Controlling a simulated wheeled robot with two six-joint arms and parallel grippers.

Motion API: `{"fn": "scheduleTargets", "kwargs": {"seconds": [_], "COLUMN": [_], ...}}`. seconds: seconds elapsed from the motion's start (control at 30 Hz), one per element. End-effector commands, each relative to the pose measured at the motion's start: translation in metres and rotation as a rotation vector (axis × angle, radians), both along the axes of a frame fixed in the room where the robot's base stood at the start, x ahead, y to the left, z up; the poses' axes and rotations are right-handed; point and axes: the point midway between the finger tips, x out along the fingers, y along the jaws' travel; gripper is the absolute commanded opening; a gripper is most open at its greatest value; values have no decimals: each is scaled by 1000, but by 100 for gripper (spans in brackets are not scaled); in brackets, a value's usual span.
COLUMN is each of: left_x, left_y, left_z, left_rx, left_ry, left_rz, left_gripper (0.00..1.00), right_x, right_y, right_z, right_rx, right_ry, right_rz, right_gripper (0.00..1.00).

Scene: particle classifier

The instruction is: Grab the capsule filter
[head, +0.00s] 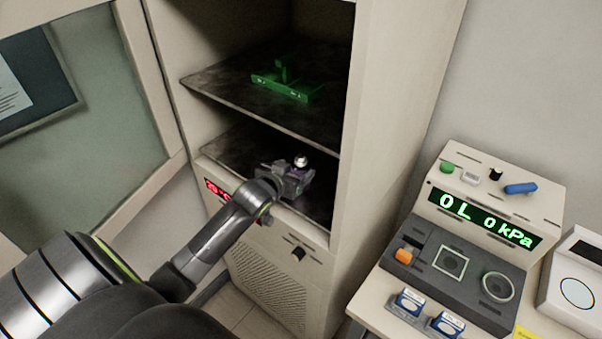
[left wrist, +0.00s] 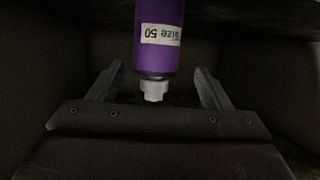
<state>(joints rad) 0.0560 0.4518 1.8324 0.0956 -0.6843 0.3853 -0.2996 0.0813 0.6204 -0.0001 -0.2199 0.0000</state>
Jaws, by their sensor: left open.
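The capsule filter (left wrist: 160,45) is a purple cylinder with a white label reading "Size 50" and a pale nozzle, seen in the left wrist view. In the head view its light cap (head: 301,161) shows on the lower shelf of the cabinet, with the rest mostly hidden by my gripper. My left gripper (head: 290,178) reaches into the lower compartment. In the left wrist view its two fingers (left wrist: 159,85) are open, one on each side of the filter's nozzle end, with gaps on both sides. My right gripper is not in view.
The upper shelf (head: 215,82) above my gripper holds a green rack (head: 287,88). The cabinet's side wall (head: 372,150) stands close on the right.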

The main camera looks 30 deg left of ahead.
Motion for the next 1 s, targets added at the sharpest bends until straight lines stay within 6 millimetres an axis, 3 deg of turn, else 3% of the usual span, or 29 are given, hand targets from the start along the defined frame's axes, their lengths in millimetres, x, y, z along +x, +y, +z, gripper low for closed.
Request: {"fn": "scheduleTargets", "kwargs": {"seconds": [0.27,0.67,1.0], "left_x": [12,47,51], "left_y": [0,0,1], "left_z": [-4,-22,-25], "left_rx": [-1,0,1], "left_ry": [1,1,0], "left_rz": [0,0,-1], "left_gripper": [72,72,72], "right_x": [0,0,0], "right_y": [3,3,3], "right_z": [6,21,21], "right_rx": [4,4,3], "right_ry": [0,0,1], "right_rz": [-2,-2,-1], "right_gripper": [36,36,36]}}
